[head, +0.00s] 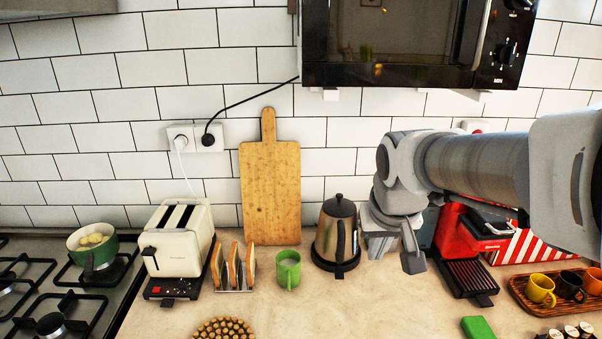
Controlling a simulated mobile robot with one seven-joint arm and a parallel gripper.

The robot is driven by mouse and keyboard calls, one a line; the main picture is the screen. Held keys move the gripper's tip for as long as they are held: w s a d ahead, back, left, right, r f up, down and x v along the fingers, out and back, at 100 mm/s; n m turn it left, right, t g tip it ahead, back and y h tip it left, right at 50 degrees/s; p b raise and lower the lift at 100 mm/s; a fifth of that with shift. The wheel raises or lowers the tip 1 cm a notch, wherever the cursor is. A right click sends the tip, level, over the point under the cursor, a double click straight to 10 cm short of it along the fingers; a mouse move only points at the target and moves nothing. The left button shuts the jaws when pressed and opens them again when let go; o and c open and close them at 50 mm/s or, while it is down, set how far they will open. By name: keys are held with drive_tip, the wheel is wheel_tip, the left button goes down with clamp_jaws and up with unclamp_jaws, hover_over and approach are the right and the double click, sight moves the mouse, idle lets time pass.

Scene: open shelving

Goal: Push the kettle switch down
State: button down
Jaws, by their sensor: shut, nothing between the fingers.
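The kettle (327,238), dark metal with a black lid and handle, stands upright on its black base on the counter, right of centre in the head view. A small dark tab (340,275) at the front of the base appears to be its switch; its exact position is too small to tell. My gripper (413,262) is shut and empty, just right of the kettle and apart from it in the picture. Its fingers point down toward the counter. My arm comes in from the right.
A green mug (288,270) and toast rack (233,270) stand left of the kettle, with a cream toaster (178,240) beyond. A wooden board (270,190) leans behind. A red grill (457,235) and cup tray (522,299) are right. Counter before the kettle is clear.

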drive_tip(key=w+f, duration=0.3)
drive_tip(key=w, duration=0.5)
drive_tip(key=g+p, duration=0.2)
hover_over(340, 276)
drive_tip(key=s, duration=0.3)
drive_tip(key=s+f+x, duration=0.1)
drive_tip(key=s+x, duration=0.1)
drive_tip(key=x, duration=0.7)
drive_tip(key=s+a+x, duration=0.1)
drive_tip(key=s+x, duration=0.1)
drive_tip(key=x, duration=0.8)
drive_tip(key=shift+a, duration=0.15)
drive_tip(key=shift+b+x, duration=1.4)
drive_tip(key=shift+x, duration=2.05)
drive_tip(key=shift+w+a, duration=0.1)
drive_tip(key=shift+f, duration=0.1)
